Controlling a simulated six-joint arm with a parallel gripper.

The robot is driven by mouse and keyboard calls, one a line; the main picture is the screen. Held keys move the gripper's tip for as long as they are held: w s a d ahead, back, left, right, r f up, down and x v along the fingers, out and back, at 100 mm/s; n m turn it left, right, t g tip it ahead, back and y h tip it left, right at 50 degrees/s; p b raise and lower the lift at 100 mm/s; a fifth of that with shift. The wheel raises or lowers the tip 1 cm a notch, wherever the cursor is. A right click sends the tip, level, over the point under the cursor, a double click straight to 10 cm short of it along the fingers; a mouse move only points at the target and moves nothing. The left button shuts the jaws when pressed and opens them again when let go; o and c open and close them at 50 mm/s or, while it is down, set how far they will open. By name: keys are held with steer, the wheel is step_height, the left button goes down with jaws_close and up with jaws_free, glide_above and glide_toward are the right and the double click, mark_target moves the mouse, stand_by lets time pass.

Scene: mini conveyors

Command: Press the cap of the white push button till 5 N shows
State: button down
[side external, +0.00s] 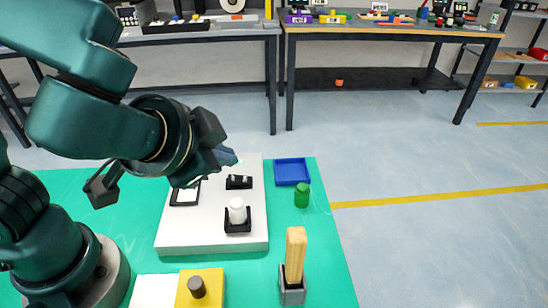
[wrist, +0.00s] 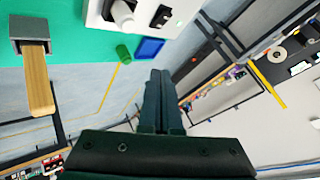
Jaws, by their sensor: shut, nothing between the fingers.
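The white push button (side external: 237,211) stands upright in a black square base on a pale panel (side external: 185,237). Its round white cap is bare on top, with nothing touching it. Part of the button also shows at the top edge of the wrist view (wrist: 122,13). My gripper (side external: 228,156) is shut and empty, above the back part of the panel, behind the button and apart from it. In the wrist view my fingers (wrist: 158,78) are together and point away from the panel. A black-framed white display (side external: 187,196) is partly hidden by my gripper; no reading is legible.
A black switch (side external: 239,182) sits behind the button. A blue tray (side external: 291,171) and green cylinder (side external: 302,195) are right of the panel. In front are a wooden handle in a grey block (side external: 294,255) and a yellow block with a dark knob (side external: 197,288).

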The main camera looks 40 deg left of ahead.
glide_above(232, 211)
steer(key=shift+f, duration=3.2)
steer(key=shift+f, duration=0.45)
steer(key=shift+f, duration=0.4)
steer(key=shift+r, duration=0.85)
steer(key=shift+r, duration=2.55)
